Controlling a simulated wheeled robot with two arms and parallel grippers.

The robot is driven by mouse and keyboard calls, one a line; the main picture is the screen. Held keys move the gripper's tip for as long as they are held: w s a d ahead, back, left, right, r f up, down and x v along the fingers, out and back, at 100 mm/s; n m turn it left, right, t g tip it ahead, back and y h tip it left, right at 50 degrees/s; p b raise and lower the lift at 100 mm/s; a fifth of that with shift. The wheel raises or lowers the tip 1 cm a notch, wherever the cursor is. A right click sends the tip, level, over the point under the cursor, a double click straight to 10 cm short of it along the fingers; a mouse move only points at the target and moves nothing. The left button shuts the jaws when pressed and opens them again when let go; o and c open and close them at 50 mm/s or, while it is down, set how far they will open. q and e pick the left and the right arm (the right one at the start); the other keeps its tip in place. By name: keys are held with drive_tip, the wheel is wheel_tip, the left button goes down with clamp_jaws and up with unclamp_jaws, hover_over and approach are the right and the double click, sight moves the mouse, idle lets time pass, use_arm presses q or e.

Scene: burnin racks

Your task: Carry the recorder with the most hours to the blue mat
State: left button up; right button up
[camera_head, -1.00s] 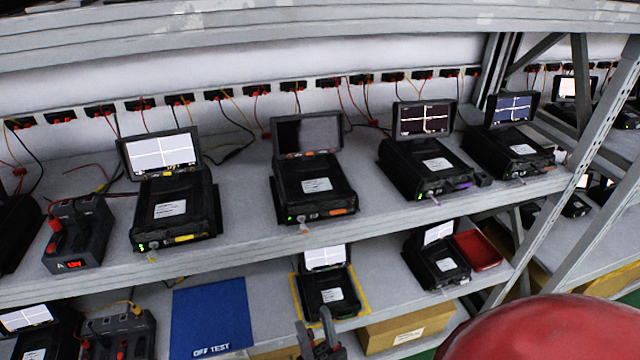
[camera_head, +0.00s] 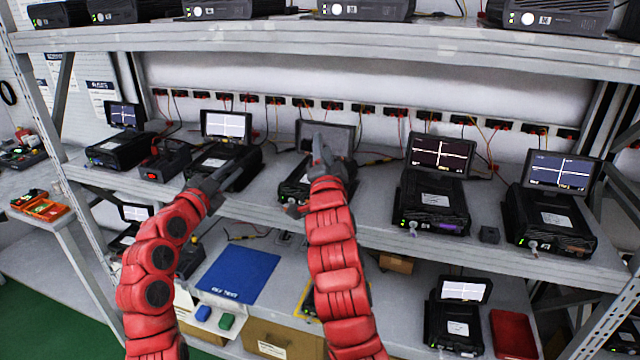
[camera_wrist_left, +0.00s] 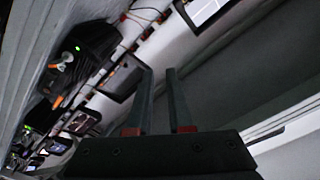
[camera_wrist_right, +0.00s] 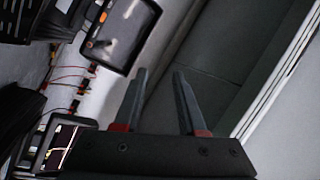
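Several black recorders with raised screens stand on the middle shelf: one at far left (camera_head: 118,152), one with a bright white screen (camera_head: 226,124), one with a dark grey screen (camera_head: 300,135), one with a white trace (camera_head: 432,205) and one with a bluish screen (camera_head: 550,218). Hour figures are too small to read. The blue mat (camera_head: 240,272), printed "OFF TEST", lies bare on the lower shelf. My left gripper (camera_head: 218,178) is open and empty before the white-screen recorder. My right gripper (camera_head: 322,152) is open and empty before the grey-screen recorder, partly hiding it.
Another recorder (camera_head: 458,325) and a red tray (camera_head: 513,335) are on the lower shelf, right. A recorder by the yellow outline is mostly hidden by my right arm. Grey boxes line the top shelf (camera_head: 400,42). A rack post (camera_head: 85,220) stands left. Cardboard boxes (camera_head: 285,340) sit below.

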sight(306, 201)
use_arm(q)
drive_tip(key=s+d+r+m+g+h, duration=0.2)
drive_tip(key=s+d+m+g, duration=0.4)
drive_tip(key=s+m+g, duration=0.3)
drive_tip(key=s+m, duration=0.2)
drive_tip(key=m, duration=0.1)
drive_tip(key=shift+s+m, duration=0.3)
use_arm(e)
drive_tip(key=s+d+r+m+g+h, duration=0.1)
drive_tip(key=s+r+m+g, duration=0.3)
drive_tip(key=m, duration=0.5)
drive_tip(key=shift+r+g+h, duration=0.3)
drive_tip(key=shift+g+h, duration=0.4)
drive_tip(key=shift+h, duration=0.1)
